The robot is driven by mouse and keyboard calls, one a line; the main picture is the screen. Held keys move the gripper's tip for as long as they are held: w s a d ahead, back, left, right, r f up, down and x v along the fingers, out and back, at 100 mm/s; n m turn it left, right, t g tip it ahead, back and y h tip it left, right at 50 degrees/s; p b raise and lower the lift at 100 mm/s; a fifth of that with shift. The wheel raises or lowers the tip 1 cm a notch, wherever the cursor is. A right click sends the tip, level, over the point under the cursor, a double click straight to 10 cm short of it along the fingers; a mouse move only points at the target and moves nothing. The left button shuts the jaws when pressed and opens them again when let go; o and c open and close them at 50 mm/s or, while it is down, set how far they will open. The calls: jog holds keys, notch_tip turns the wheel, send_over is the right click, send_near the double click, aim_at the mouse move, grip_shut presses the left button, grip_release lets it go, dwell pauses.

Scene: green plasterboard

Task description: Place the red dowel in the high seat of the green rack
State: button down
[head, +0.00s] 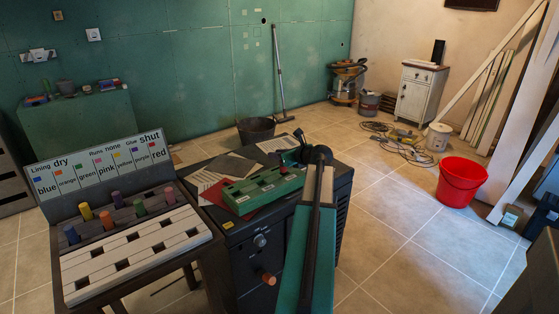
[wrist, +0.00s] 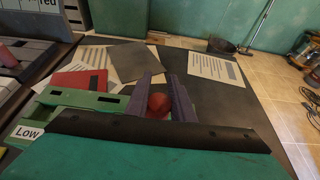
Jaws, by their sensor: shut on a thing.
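My gripper (wrist: 158,84) is shut on a red dowel (wrist: 158,104), whose round end shows between the two purple-grey fingers in the wrist view. The green rack (wrist: 77,100) lies left of the fingers there, with a "Low" label at its near left end. In the head view the green rack (head: 262,190) lies on the dark cabinet, with dark slots along its top. I cannot tell whether the dowel touches the rack, and the high seat cannot be made out.
Loose papers (wrist: 140,60) and a red sheet (wrist: 80,78) lie around the rack. A red bucket (head: 461,181) stands on the floor at right.

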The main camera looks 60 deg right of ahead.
jog(key=shift+w+d+f, duration=0.1)
jog(key=shift+w+d, duration=0.15)
jog(key=shift+d, duration=0.4)
jog(key=shift+w+d, duration=0.2)
jog(key=shift+d, duration=0.3)
jog(key=shift+a+f, duration=0.1)
jog(key=shift+f, duration=1.7)
jog(key=shift+f, duration=0.1)
jog(key=c, duration=1.5)
grip_release()
jog(key=shift+c, duration=0.2)
